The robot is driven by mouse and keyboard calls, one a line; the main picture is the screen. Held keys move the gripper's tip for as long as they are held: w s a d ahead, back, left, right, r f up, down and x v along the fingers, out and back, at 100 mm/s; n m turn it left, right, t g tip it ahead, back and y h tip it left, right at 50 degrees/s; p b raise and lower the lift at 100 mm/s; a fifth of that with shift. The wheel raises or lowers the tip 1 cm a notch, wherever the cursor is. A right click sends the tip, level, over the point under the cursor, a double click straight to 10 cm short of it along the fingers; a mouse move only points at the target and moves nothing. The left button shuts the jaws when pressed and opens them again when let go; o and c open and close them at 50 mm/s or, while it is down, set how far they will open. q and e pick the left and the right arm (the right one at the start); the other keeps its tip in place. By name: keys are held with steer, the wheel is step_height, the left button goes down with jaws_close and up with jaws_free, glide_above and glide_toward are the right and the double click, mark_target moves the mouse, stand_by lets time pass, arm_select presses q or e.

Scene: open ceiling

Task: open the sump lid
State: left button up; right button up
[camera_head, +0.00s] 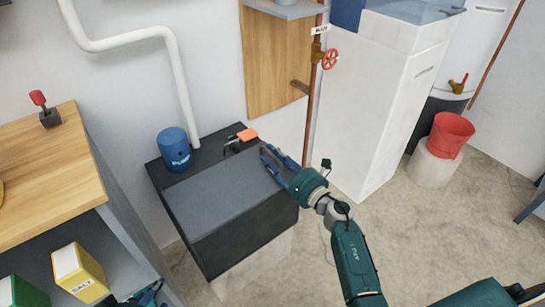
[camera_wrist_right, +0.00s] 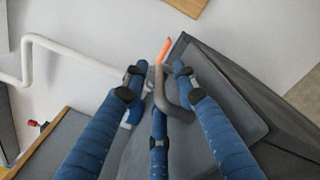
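The sump is a dark box against the wall, and its flat grey lid (camera_head: 222,190) lies closed on top. My right gripper (camera_head: 268,158) is over the right back part of the lid. In the right wrist view its blue fingers (camera_wrist_right: 158,85) are spread, with a thick grey bar handle (camera_wrist_right: 172,103) between their tips. I cannot tell whether they touch it. The grey lid (camera_wrist_right: 235,115) lies beneath. A blue and teal part at the bottom left of the head view (camera_head: 148,294) looks like my left gripper; its fingers are unclear.
A wooden bench (camera_head: 45,175) is left, a white cabinet (camera_head: 385,110) right.

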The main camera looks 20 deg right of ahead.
steer(key=shift+w+a, duration=0.15)
steer(key=shift+w, duration=0.25)
steer(key=shift+c, duration=0.3)
jaws_close()
